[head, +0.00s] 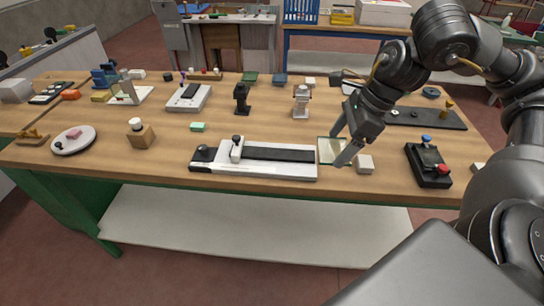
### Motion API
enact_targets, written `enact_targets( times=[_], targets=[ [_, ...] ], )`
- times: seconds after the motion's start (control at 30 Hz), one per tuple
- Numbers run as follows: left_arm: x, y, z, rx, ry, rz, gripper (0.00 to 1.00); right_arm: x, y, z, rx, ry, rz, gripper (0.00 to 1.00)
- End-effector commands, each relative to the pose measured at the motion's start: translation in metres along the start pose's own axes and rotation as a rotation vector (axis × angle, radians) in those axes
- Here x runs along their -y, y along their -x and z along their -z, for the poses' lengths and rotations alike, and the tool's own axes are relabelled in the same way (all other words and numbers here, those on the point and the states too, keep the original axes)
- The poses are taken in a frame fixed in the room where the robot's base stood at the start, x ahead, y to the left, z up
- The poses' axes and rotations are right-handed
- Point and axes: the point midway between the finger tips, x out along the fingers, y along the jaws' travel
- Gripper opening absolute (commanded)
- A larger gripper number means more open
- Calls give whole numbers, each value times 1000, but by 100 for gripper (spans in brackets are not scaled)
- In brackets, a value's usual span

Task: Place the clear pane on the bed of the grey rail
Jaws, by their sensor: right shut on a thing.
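The clear pane (326,151) is a thin, see-through greenish square. It stands at the right end of the grey rail, partly behind my gripper's fingers. My right gripper (341,150) is shut on the pane, low over the table. The grey rail (205,170) is a long pale base with a dark bed strip (280,153) and an upright white and black carriage (237,148) on its left part. Whether the pane touches the table or the rail's end is hard to tell. My left gripper is not in view.
A small pale block (365,163) sits just right of the gripper. A black device with red and blue knobs (428,165) stands further right. A wooden block with a white knob (141,135) and a round white plate (74,140) are at left. Two small stands (301,101) are behind the rail.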

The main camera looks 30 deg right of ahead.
Motion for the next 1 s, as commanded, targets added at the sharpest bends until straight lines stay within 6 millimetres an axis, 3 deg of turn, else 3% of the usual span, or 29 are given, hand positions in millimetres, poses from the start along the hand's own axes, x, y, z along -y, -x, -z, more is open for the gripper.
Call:
enact_targets(
  times=[0.23, 0.57, 0.6, 0.8, 1.0],
  targets=[
    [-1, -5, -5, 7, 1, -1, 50, 10, -8, -1, 1, -17, 4, 56],
    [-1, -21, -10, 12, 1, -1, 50, 80, -58, -25, -1, -20, 0, 56],
    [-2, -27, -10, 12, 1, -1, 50, 86, -70, -24, -1, -18, 0, 56],
    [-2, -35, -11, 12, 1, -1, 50, 108, -103, -24, 0, -17, 2, 56],
    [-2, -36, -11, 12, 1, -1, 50, 117, -112, -26, 1, -13, 4, 56]
  ],
)
